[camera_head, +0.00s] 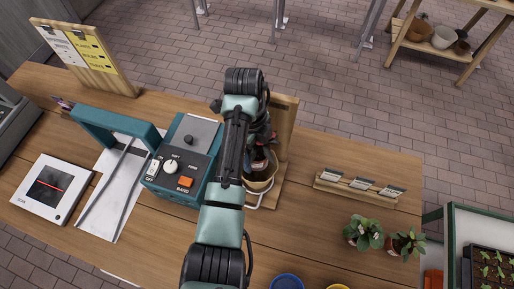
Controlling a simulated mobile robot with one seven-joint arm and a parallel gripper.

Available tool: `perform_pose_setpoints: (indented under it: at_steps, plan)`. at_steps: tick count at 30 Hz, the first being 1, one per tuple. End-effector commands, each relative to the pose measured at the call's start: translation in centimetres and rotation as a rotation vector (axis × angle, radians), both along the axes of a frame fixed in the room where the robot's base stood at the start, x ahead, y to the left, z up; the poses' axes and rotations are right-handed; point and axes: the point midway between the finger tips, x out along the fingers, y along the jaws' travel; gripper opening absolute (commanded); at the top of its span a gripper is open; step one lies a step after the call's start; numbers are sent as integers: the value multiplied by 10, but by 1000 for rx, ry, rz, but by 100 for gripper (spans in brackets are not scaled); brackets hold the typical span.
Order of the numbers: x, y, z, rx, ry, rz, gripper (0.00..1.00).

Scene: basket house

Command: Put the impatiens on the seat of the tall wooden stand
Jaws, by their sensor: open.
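Two small potted plants with green leaves stand on the wooden counter at right: one plant (362,231) and, beside it, another in a reddish-brown pot (405,243). I cannot tell which is the impatiens. A wooden piece with an upright back (284,125) stands at the counter's far edge, partly behind my arm; its seat is mostly hidden, and I cannot tell whether it is the tall stand. My arm reaches over the counter and bends down there. My gripper (261,158) is mostly hidden beside the arm, open, apart from both plants.
A teal control box (183,158) and teal frame (112,133) stand left of my arm. A label rack (360,187) sits behind the plants. A light, pot-like container (262,182) is near my gripper. A wooden shelf with pots (440,48) stands on the brick floor.

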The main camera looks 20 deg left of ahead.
Motion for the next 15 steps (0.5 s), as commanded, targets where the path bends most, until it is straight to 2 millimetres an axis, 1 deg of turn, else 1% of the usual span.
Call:
perform_pose_setpoints:
  at_steps: [4, 7, 11, 12, 15]
  plan:
    - [1, 1, 8, 1, -3, 0, 100]
    - [2, 3, 23, 3, -6, 0, 100]
    - [4, 7, 55, 3, -7, 0, 100]
    - [2, 8, 69, 2, -1, 1, 100]
    - [2, 10, 85, 2, -1, 0, 100]
